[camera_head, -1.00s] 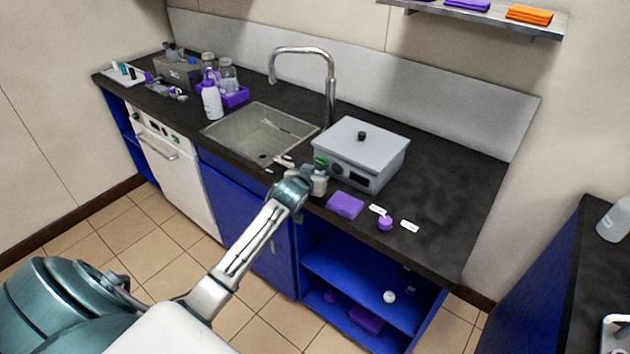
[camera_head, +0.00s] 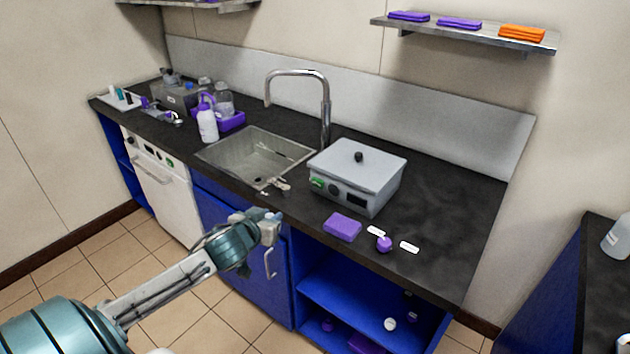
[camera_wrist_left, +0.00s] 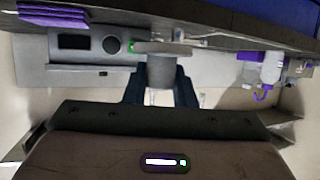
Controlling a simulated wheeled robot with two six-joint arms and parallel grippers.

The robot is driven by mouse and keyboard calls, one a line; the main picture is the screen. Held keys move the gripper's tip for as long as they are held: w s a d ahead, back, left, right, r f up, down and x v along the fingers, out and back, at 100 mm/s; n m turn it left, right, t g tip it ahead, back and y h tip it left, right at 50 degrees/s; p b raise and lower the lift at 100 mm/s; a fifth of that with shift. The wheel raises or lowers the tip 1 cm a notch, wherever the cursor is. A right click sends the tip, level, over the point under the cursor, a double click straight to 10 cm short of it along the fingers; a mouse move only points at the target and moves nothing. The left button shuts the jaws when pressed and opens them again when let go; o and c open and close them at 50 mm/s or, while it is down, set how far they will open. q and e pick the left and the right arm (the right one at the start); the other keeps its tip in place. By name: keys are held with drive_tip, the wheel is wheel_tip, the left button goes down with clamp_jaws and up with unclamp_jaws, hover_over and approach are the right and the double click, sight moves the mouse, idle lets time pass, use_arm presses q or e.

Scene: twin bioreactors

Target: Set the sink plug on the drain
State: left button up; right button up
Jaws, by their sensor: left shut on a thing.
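My left gripper (camera_head: 268,222) is in front of the counter, to the lower right of the sink (camera_head: 228,152). In the left wrist view its dark fingers (camera_wrist_left: 160,92) are shut on a grey plug-like piece (camera_wrist_left: 161,70) with a round body and a wider flat disc at its far end. I take it to be the sink plug. My right gripper is not in view.
A chrome faucet (camera_head: 326,105) stands behind the sink. A grey lidded box (camera_head: 375,165) is to its right, with a purple sponge (camera_head: 342,227) in front. A white bottle (camera_head: 207,124) stands left.

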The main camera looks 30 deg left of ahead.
use_arm(q)
drive_tip(key=shift+s+d+f, duration=0.1)
drive_tip(key=shift+d, duration=0.2)
drive_tip(key=w+d+r+m+h, duration=0.1)
drive_tip(key=d+r, duration=0.1)
drive_tip(key=d, duration=0.9)
drive_tip(key=w+d+r+m+h, duration=0.1)
drive_tip(key=d+r+h, duration=0.1)
drive_tip(key=d, duration=1)
drive_tip(key=shift+d+m, duration=0.3)
